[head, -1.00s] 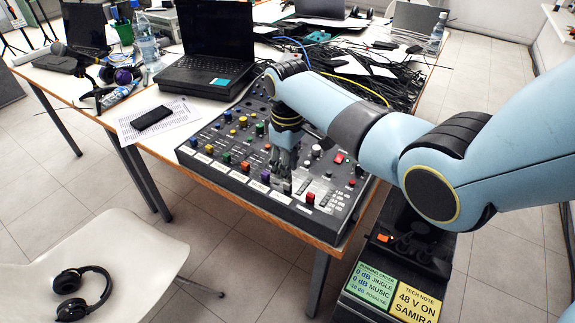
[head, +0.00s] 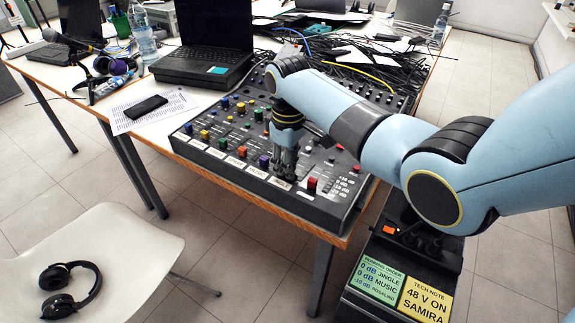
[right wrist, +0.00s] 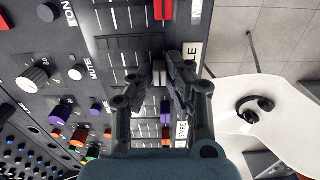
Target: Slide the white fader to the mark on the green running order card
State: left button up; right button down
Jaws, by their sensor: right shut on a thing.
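My right gripper (head: 284,172) reaches down onto the front part of the mixing desk (head: 325,207). In the right wrist view its fingertips (right wrist: 160,78) are shut on the white fader (right wrist: 159,68). The fingers hide the fader in the head view. A red fader (head: 311,184) stands to the right, beside a printed dB scale (head: 346,188). The green running order card (head: 376,271) lies at the lower right and reads 0 dB JINGLE, 0 dB MUSIC and -10 dB for a third name that seems to be Rosalind. My left gripper is out of view.
A purple fader (head: 264,161) stands just left of the gripper, with other coloured faders and knobs beyond. A yellow tech note (head: 425,298) lies beside the green card. A laptop (head: 205,45), a phone (head: 146,107) and tangled cables (head: 365,65) surround the desk.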

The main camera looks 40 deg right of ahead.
jog(key=shift+w+d+b, duration=0.1)
jog(key=shift+w+d, duration=0.2)
jog(key=shift+d, duration=0.3)
jog(key=shift+w+d+b, duration=0.15)
jog(key=shift+w+d, duration=0.1)
jog(key=shift+d, duration=0.4)
jog(key=shift+w+d+b, duration=0.1)
jog(key=shift+w+d, duration=0.2)
jog(key=shift+d, duration=0.3)
jog(key=c, duration=1.2)
grip_release()
jog(key=shift+s+a, duration=0.1)
jog(key=shift+r, duration=0.1)
